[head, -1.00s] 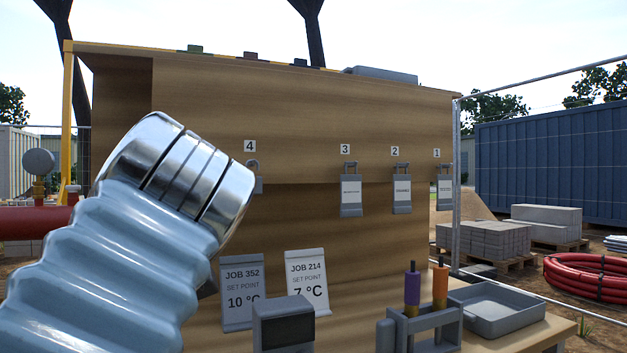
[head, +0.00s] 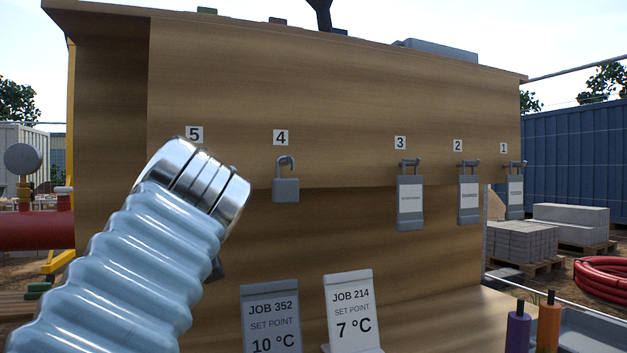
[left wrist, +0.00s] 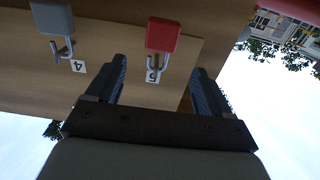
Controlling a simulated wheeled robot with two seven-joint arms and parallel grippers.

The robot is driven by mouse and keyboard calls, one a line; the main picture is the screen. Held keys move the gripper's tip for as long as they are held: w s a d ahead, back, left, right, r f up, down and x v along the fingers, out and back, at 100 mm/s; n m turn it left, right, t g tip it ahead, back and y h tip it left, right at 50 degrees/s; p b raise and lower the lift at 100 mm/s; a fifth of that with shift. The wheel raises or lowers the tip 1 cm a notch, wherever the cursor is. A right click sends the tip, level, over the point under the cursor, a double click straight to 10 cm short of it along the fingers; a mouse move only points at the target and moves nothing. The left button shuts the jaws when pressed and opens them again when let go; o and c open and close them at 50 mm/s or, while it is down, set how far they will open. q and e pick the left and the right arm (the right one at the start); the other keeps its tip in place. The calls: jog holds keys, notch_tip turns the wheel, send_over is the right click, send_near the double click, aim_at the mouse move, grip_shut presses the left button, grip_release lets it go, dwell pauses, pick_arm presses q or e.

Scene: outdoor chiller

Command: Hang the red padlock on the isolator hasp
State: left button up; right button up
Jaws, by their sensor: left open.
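In the left wrist view, which looks upside down, the red padlock (left wrist: 163,34) hangs by its shackle on the peg beside label 5 (left wrist: 152,77). My left gripper (left wrist: 160,66) is open and empty, its two dark fingers spread to either side of the red padlock's shackle and label, apart from them. In the head view my left arm covers the red padlock and the gripper. A grey padlock (head: 286,189) hangs under label 4 and also shows in the left wrist view (left wrist: 52,18). I cannot make out the isolator hasp. My right gripper is out of view.
Grey tags (head: 410,203) hang on pegs 3, 2 and 1 along the wooden board (head: 330,90). Below stand the JOB 352 card (head: 270,318) and the JOB 214 card (head: 352,312). Purple (head: 518,330) and orange (head: 549,325) handles stand at lower right.

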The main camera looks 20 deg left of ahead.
pick_arm(q)
jog(key=p+x, duration=0.1)
jog(key=x, duration=0.7)
jog(key=shift+a, duration=0.1)
jog(key=shift+c, duration=0.3)
grip_shut()
